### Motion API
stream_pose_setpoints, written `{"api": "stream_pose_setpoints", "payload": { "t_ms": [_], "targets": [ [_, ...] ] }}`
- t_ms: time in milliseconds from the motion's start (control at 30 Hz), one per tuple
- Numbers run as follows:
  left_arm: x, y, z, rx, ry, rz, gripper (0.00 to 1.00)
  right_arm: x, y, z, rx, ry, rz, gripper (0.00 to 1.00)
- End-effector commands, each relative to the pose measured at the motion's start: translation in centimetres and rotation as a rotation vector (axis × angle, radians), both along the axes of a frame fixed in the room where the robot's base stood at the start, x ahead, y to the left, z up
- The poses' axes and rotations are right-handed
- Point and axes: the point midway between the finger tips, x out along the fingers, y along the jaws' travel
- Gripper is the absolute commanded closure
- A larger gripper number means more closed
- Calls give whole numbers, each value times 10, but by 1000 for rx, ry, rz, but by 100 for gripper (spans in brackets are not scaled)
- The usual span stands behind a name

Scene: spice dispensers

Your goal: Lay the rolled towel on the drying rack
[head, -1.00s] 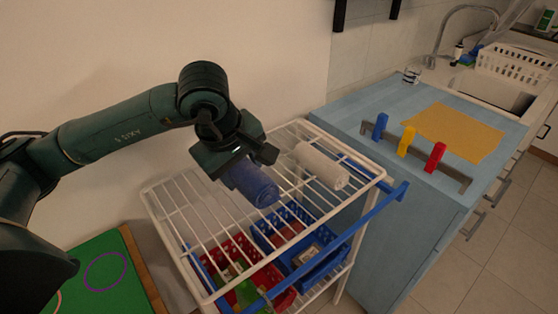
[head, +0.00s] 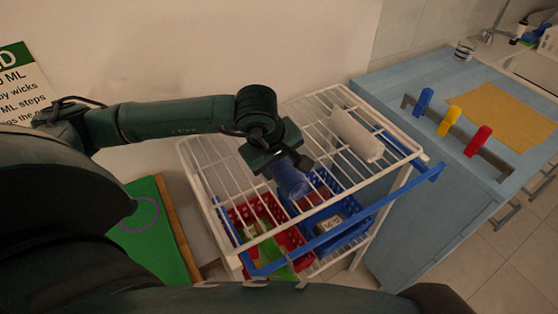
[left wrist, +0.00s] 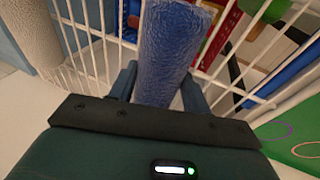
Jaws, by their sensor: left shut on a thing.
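A blue rolled towel (head: 291,180) is held by my left gripper (head: 284,162) over the wire top of the white drying rack (head: 209,187). In the left wrist view, the two fingers (left wrist: 158,88) are shut on the blue towel (left wrist: 170,45), one on each side, with rack wires beyond it. I cannot tell whether the towel touches the wires. A white rolled towel (head: 356,135) lies on the rack's top to the right of the blue one. It also shows at the upper left of the left wrist view (left wrist: 32,32). My right gripper is not in view.
Red (head: 247,214) and blue (head: 340,228) baskets stand on the shelf below. A blue rail (head: 370,214) runs along the rack's front. A blue cabinet (head: 430,180) with coloured dispensers (head: 449,121) stands to the right. A green board (head: 150,245) is at left.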

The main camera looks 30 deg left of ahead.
Motion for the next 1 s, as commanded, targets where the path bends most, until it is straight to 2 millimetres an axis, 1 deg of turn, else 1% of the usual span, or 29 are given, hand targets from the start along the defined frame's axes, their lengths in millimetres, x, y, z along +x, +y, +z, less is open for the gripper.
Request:
{"api": "stream_pose_setpoints", "payload": {
  "t_ms": [167, 200, 433, 467, 667, 767, 800, 867, 1000],
  "targets": [
    [0, 0, -3, 0, -1, 0, 78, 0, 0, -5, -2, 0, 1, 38],
    [0, 0, -2, 0, 0, 0, 50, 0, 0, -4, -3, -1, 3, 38],
    [0, 0, -2, 0, 1, 0, 32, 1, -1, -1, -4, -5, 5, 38],
    [0, 0, -2, 0, 1, 0, 30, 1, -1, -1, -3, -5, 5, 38],
    [0, 0, -1, 0, 1, 0, 30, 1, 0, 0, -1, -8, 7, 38],
    [0, 0, 3, 0, 1, 0, 30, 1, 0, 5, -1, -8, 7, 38],
    [-1, 0, 4, 0, -1, 0, 30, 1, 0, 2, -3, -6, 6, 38],
    [-3, 0, 11, -1, -2, 0, 30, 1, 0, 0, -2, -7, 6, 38],
    [-12, 0, 38, -1, -5, -1, 30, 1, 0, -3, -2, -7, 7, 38]
  ]
}}
